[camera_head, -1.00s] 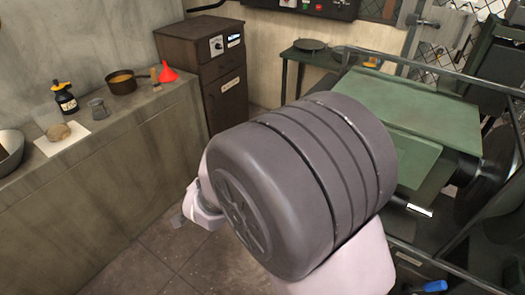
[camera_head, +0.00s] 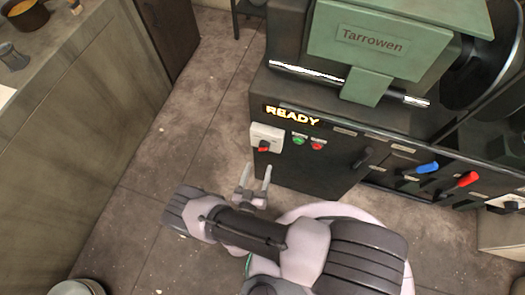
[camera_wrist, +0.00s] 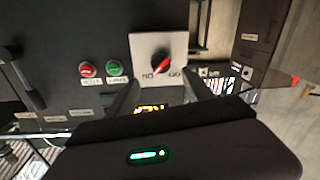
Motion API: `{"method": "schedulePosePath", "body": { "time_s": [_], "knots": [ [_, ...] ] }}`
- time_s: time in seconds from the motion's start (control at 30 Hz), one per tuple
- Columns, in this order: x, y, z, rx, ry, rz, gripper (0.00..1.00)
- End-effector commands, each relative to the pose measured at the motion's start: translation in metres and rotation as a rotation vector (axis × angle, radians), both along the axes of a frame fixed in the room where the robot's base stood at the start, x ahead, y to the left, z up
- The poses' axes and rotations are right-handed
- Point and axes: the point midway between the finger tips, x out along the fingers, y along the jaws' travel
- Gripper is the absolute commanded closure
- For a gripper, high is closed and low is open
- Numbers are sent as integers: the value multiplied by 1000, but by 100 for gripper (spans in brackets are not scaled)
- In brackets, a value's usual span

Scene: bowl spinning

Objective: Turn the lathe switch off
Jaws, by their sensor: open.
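The lathe switch (camera_head: 265,140) is a white plate with a red and black rotary knob, on the upper left of the dark lathe front. It also shows upside down in the wrist view (camera_wrist: 147,45), with the knob's red part lying diagonally. The small lettering on the plate is too blurred to tell the setting. A lit panel (camera_head: 292,115) above it reads READY. My gripper (camera_head: 257,168) is open and empty, its two fingers pointing at the lathe front just below the switch. In the wrist view the switch lies ahead, between the fingertips, apart from them.
A green button (camera_head: 299,139) and a red button (camera_head: 317,146) sit right of the switch. Further right are a black lever (camera_head: 362,157), a blue handle (camera_head: 427,168) and a red handle (camera_head: 467,180). Open floor (camera_head: 190,120) lies left of the lathe.

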Motion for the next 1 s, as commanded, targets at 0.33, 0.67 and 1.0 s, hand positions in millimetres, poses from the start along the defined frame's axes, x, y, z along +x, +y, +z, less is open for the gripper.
{"method": "schedulePosePath", "body": {
  "time_s": [0.33, 0.67, 1.0],
  "knots": [
    [70, -20, -2, 1, 0, -1, 40],
    [77, -21, 0, 0, 1, 1, 40],
    [77, -21, 0, 0, 1, 0, 99]
  ]
}}
